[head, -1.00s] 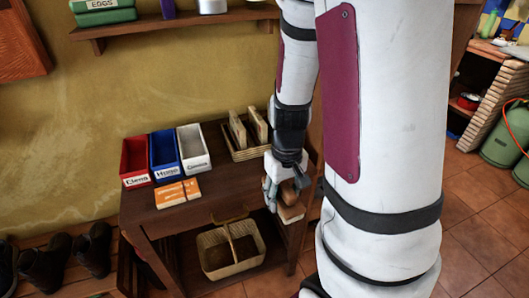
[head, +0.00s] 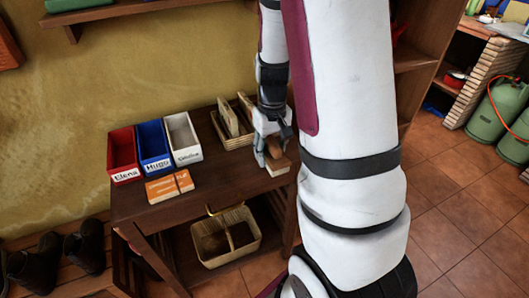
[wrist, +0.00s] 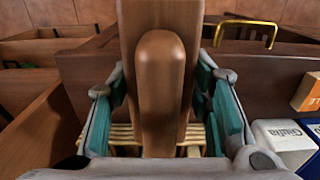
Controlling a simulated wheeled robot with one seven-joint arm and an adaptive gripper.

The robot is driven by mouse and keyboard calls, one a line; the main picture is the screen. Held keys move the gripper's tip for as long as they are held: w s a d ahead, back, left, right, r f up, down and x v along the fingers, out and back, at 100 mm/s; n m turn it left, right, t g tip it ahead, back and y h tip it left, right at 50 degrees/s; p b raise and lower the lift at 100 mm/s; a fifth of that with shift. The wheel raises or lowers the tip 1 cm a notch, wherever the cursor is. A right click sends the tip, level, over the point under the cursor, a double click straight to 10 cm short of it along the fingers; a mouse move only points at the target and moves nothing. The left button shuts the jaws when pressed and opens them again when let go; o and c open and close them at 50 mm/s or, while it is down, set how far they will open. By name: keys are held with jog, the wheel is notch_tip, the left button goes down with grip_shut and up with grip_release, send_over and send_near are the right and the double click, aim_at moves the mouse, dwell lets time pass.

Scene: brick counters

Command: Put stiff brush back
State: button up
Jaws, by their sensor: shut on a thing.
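My gripper (head: 268,152) is shut on the stiff brush (head: 277,166), which has a brown wooden body and a paler lower part. They are at the right end of the dark wooden table (head: 225,178), in front and to the right of a wicker basket (head: 228,143). The basket holds upright pale wooden pieces. In the wrist view, the brush's wooden handle (wrist: 160,90) stands between the teal fingers of my gripper (wrist: 160,115). Slatted wicker (wrist: 122,140) shows partly behind it. The brush's far end is hidden.
Red (head: 123,158), blue (head: 154,148) and white (head: 184,138) named boxes stand left on the table, with orange-and-white cards (head: 169,187) in front. A two-part basket (head: 226,240) sits on the lower shelf. Boots (head: 88,245) stand at left. Green gas bottles (head: 490,105) stand far right.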

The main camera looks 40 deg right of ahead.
aim_at(265, 152)
jog(key=w, duration=0.1)
jog(key=w+d, duration=0.1)
jog(key=w, duration=0.2)
jog(key=shift+d+f, duration=0.15)
jog(key=shift+f, duration=0.1)
jog(key=shift+s+f, duration=0.1)
jog(key=shift+f, duration=1.6)
jog(key=shift+f+b, duration=0.15)
jog(key=shift+b, duration=0.25)
jog(key=o, duration=1)
